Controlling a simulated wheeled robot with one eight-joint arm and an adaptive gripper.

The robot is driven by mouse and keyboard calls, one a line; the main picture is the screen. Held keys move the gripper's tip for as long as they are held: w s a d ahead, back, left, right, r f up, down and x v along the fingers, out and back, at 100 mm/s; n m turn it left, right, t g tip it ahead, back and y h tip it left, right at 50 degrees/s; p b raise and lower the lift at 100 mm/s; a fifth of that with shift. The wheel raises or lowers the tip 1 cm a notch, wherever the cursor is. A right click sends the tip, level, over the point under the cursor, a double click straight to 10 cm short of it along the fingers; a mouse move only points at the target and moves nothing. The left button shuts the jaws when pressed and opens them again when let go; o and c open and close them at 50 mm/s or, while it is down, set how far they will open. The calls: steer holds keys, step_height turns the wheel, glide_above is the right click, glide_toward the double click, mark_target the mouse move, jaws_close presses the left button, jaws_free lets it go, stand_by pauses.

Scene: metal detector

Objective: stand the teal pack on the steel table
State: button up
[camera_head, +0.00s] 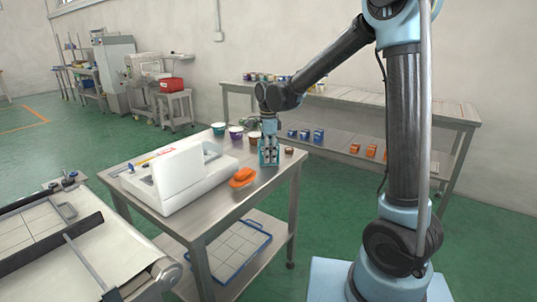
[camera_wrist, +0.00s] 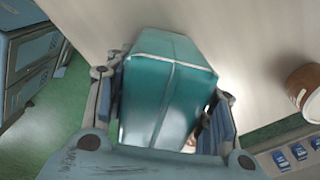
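The teal pack (camera_wrist: 165,95) fills the middle of the wrist view, between the two fingers of my gripper (camera_wrist: 168,105). The fingers lie along its two sides, and my gripper is shut on it. In the head view my gripper (camera_head: 269,146) points down over the far right part of the steel table (camera_head: 218,213), with the teal pack (camera_head: 268,157) between its fingers. The pack looks upright there, at or just above the tabletop. I cannot tell whether its base touches the table, as the fingers hide part of it.
An orange item (camera_head: 242,178) lies left of my gripper, and a small brown tub (camera_head: 289,150) stands close on its right. Several tubs, including a purple one (camera_head: 236,132), stand behind. A white metal detector (camera_head: 180,177) takes up the table's left half.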

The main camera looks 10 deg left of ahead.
steer(key=o, duration=0.4)
steer(key=shift+o, duration=0.2)
